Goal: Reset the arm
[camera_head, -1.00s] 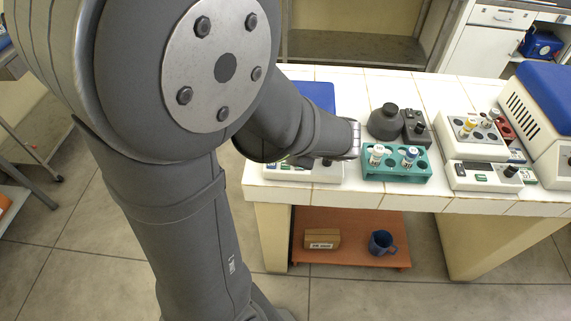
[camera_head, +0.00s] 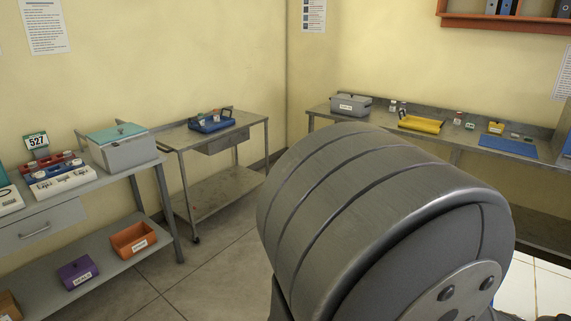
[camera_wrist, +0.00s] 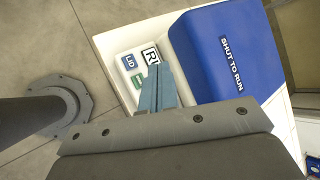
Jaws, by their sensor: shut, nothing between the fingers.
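My gripper (camera_wrist: 158,88) shows in the wrist view, with its bluish fingers together and nothing between them. It hangs over a white device with a blue lid (camera_wrist: 225,55) marked "SHUT TO RUN". The fingers partly cover the label panel (camera_wrist: 140,65) on the device's white front; I cannot tell how high above it they are. In the head view only a large grey part of my arm shows at the lower right, and my gripper is out of that picture.
In the head view, a metal cart (camera_head: 213,140) holds a blue tray (camera_head: 211,122). A back counter carries a grey box (camera_head: 351,104), a yellow tray (camera_head: 420,124) and a blue mat (camera_head: 508,146). A left bench has a teal-lidded box (camera_head: 122,148). Floor between them is clear.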

